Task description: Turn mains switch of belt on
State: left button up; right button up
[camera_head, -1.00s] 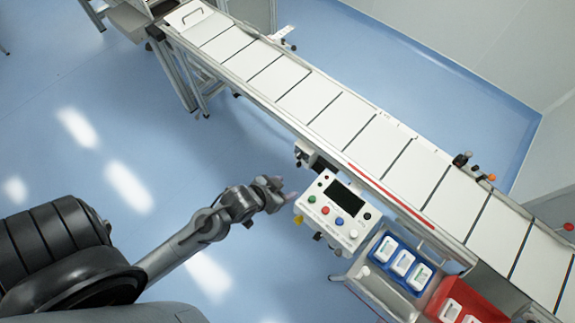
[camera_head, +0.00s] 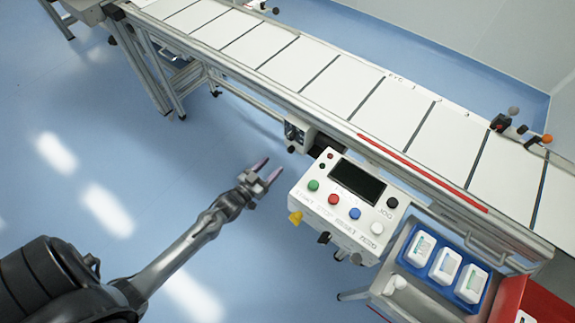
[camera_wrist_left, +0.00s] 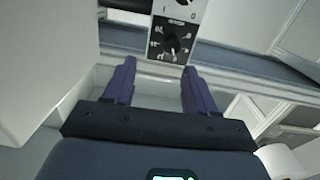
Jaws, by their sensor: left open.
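In the left wrist view, a black and white control plate shows a round dial knob (camera_wrist_left: 174,45) with markings around it. Above the knob, a switch section (camera_wrist_left: 180,9) marked 1 and 0 is cut off by the top edge, so its setting cannot be told. In the head view, a small grey box (camera_head: 299,133) is fixed to the side of the conveyor belt (camera_head: 338,88). My left gripper (camera_head: 274,168) is open and empty, below and left of this box. In the wrist view its fingers (camera_wrist_left: 158,67) point toward the plate, apart from it. My right gripper is not in view.
A white control panel (camera_head: 318,207) with coloured buttons and a dark screen stands right of the gripper. A blue tray (camera_head: 406,260) with white packs and a red bin (camera_head: 548,306) lie farther right. The blue floor (camera_head: 150,150) left of my arm is clear.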

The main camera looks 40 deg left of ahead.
pick_arm(q)
jog(key=b, duration=0.5)
send_near(289, 151)
jog(key=s, duration=0.2)
jog(key=b, duration=0.2)
jog(key=shift+t, duration=0.3)
jog(key=w+b, duration=0.1)
jog(key=w, duration=0.2)
jog(key=w+b, duration=0.1)
jog(key=w, duration=0.7)
jog(key=shift+w+f+b, duration=0.15)
jog(key=shift+f+b, duration=0.2)
jog(key=shift+b, duration=0.05)
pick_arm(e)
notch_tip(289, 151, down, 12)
pick_arm(q)
grip_shut()
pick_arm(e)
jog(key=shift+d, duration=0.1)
